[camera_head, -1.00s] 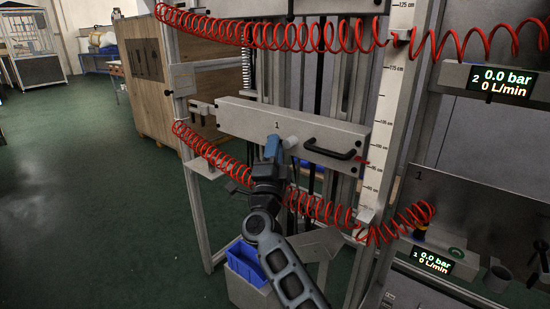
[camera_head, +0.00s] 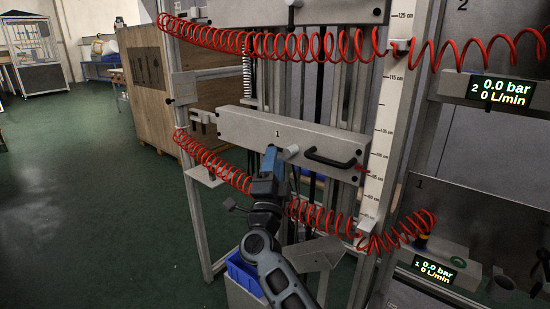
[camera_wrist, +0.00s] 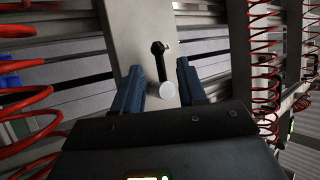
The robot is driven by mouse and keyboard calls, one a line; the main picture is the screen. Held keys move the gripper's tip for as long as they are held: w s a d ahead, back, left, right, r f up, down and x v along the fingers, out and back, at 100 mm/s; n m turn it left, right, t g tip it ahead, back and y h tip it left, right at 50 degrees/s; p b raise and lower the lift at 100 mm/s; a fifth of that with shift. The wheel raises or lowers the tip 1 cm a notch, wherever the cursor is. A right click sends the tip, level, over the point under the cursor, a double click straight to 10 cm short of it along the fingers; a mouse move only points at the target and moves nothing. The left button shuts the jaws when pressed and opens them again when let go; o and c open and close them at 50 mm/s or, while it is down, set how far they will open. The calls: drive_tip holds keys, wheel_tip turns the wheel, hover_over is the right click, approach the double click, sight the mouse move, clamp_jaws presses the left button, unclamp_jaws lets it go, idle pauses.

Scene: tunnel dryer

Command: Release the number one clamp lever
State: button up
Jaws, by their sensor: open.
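The number one clamp plate (camera_head: 240,124) is a grey horizontal beam marked 1, with a black bar handle (camera_head: 330,158) on its right part. A light round knob (camera_head: 290,151) sticks out near the label; I take it as the end of the clamp lever. In the wrist view the lever (camera_wrist: 161,66) shows as a black arm with a pale round end (camera_wrist: 168,90). My gripper (camera_head: 271,160) is at the plate, just left of the knob. In the wrist view my gripper (camera_wrist: 160,90) is open, its two blue fingers on either side of the lever's pale end, with gaps visible.
Red coiled hoses (camera_head: 215,165) hang in front of the frame, above and below the plate. A vertical ruler (camera_head: 385,130) stands to the right. A blue bin (camera_head: 245,272) sits low beside my arm. Gauge displays (camera_head: 436,270) are at right. Green floor at left is open.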

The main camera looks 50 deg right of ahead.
drive_tip(key=v, duration=0.5)
drive_tip(key=shift+s+a+f, duration=0.2)
drive_tip(key=shift+s+a, duration=0.05)
idle(0.3)
drive_tip(key=s+a+f+n+t+y+p, duration=0.2)
drive_tip(key=s+a+n+t+y, duration=0.2)
drive_tip(key=s+a+n+y, duration=0.5)
drive_tip(key=s+a+f+n+t+y+p, duration=0.3)
drive_tip(key=s+a+n+y, duration=0.35)
drive_tip(key=s+n, duration=0.5)
drive_tip(key=s+a+r+n+g+y+p, duration=0.1)
drive_tip(key=s+a+r+n+g+y, duration=0.1)
drive_tip(key=s, duration=0.7)
drive_tip(key=s+a+r+n+g+y, duration=0.2)
drive_tip(key=s+a+n+g+y, duration=0.1)
drive_tip(key=s, duration=0.6)
drive_tip(key=shift+s+a+r+n+p, duration=0.2)
drive_tip(key=shift+a+n+p, duration=0.25)
drive_tip(key=shift+a, duration=0.45)
